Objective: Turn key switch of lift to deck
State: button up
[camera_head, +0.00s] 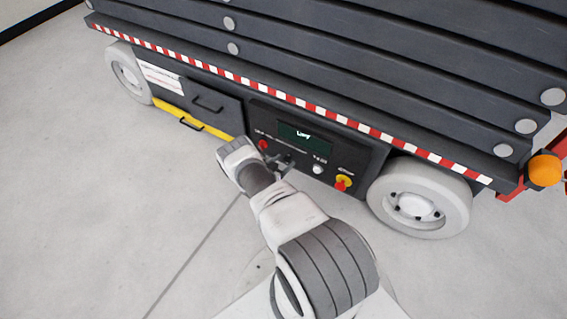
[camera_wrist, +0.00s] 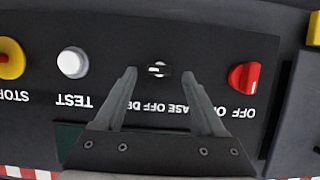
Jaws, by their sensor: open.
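The lift's control panel (camera_wrist: 215,45) fills the wrist view, its lettering upside down. The key switch (camera_wrist: 158,69) is a small black key on a light round base, with its bar lying roughly sideways. Below it runs white lettering, BASE OFF and a partly hidden word starting with DE. My gripper (camera_wrist: 161,75) is open and empty. Its fingertips are on either side of the key switch, with a gap to each side; depth to the panel is hard to judge. In the head view my gripper (camera_head: 285,166) is at the panel and largely hides the switch.
A red rotary knob (camera_wrist: 244,76), a white TEST button (camera_wrist: 73,62) and a red-yellow STOP button (camera_wrist: 10,58) flank the switch. The dark screen (camera_head: 305,138) is above in the head view.

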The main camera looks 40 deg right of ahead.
jog(key=shift+c, duration=0.3)
grip_shut()
jog(key=shift+s+m, duration=0.1)
jog(key=shift+m, duration=0.2)
jog(key=m+t, duration=0.2)
jog(key=shift+s+f+m+y, duration=0.1)
jog(key=shift+s+m+y, duration=0.2)
jog(key=shift+y, duration=0.1)
jog(key=shift+s+d+f+m+t, duration=0.1)
jog(key=shift+m+t, duration=0.4)
jog(key=shift+m, duration=0.25)
jog(key=shift+s+d+f+m+t, duration=0.1)
jog(key=shift+m+t, duration=0.4)
jog(key=shift+m, duration=0.25)
jog(key=shift+o, duration=0.3)
grip_release()
